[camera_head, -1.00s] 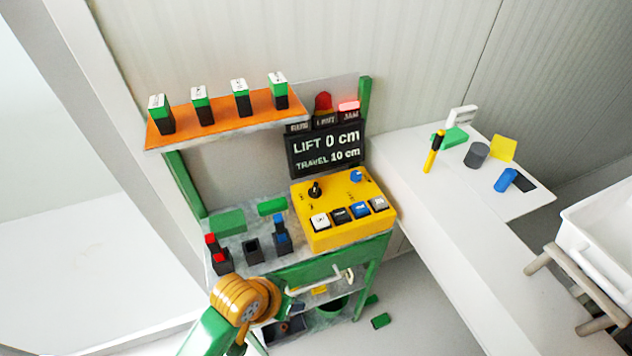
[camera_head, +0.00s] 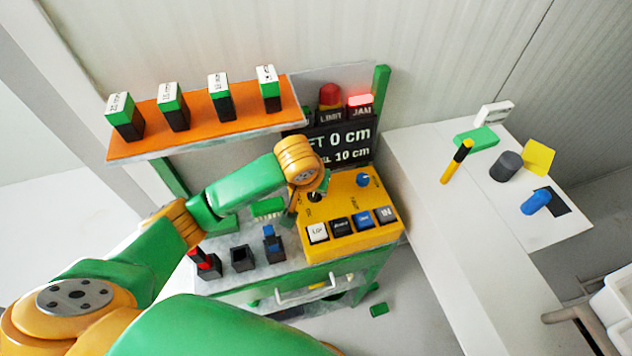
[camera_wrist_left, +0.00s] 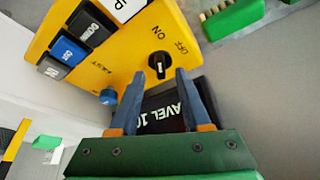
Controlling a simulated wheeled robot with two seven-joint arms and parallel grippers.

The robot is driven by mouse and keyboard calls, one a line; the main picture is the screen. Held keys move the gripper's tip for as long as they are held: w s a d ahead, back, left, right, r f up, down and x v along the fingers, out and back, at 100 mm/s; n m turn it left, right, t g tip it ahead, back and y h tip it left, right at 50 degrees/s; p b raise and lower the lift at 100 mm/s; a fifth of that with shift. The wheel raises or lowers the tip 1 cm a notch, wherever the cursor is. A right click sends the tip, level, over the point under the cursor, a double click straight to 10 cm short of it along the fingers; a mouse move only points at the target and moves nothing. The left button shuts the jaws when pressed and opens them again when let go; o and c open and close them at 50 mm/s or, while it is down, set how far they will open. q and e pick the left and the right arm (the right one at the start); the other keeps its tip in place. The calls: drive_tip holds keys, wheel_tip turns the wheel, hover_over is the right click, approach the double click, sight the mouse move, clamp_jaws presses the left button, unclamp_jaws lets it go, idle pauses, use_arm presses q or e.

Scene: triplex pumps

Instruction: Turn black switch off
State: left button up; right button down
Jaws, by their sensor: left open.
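The black switch (camera_wrist_left: 157,64) is a round rotary knob with a white mark on the yellow control box (camera_wrist_left: 135,45). The word OFF is printed beside it in the left wrist view. In the head view the switch (camera_head: 314,196) sits at the box's left, partly covered by my arm. My left gripper (camera_wrist_left: 160,76) is open and empty. Its two fingers point at the switch, one to each side of it in the picture; I cannot tell whether they touch it. In the head view the gripper is mostly hidden behind my wrist. My right gripper is not in view.
The box also carries a blue knob (camera_head: 363,180) and a row of square buttons (camera_head: 340,227). The black display (camera_head: 350,145) stands right behind the box. An orange shelf (camera_head: 195,128) with several green-and-black blocks is at upper left. A white table (camera_head: 420,190) is to the right.

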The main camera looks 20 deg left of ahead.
use_arm(q)
drive_tip(key=shift+x, duration=0.9)
drive_tip(key=shift+w+a+f, duration=0.1)
drive_tip(key=shift+w+f, duration=0.45)
drive_tip(key=shift+w, duration=0.15)
drive_tip(key=shift+c, duration=0.2)
drive_tip(key=shift+s+r, duration=0.15)
drive_tip(key=shift+s, duration=0.1)
clamp_jaws()
drive_tip(key=m+h, duration=0.1)
drive_tip(key=m, duration=0.3)
drive_tip(key=shift+a+m+h, duration=0.1)
drive_tip(key=shift+m+h, duration=0.2)
drive_tip(key=shift+h, duration=0.1)
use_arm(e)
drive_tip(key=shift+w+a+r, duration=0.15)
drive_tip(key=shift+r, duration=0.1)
use_arm(q)
drive_tip(key=shift+o, duration=0.2)
unclamp_jaws()
